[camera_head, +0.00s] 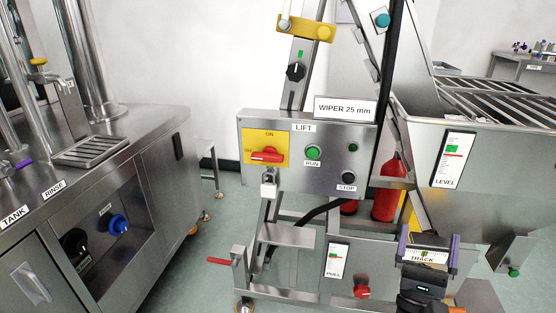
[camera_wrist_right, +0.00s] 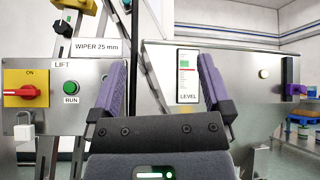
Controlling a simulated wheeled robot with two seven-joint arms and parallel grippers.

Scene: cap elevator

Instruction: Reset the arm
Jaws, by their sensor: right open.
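My right gripper (camera_head: 428,242) is low at the right of the head view, in front of the machine's lower frame. Its purple fingers are spread apart with nothing between them. In the right wrist view the open fingers (camera_wrist_right: 164,75) point at the machine, and the LEVEL label (camera_wrist_right: 187,76) shows between them in the background. The steel LIFT panel (camera_head: 310,185) stands left of and above the gripper in the head view, apart from it. My left gripper is not in view.
The panel has a red switch (camera_head: 266,155), a padlock (camera_head: 268,187), a green RUN button (camera_head: 313,153) and a dark STOP button (camera_head: 348,178). A steel hopper (camera_head: 410,140) is at right. A red handle (camera_head: 220,261) sticks out low. A sink bench (camera_head: 150,122) is at left.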

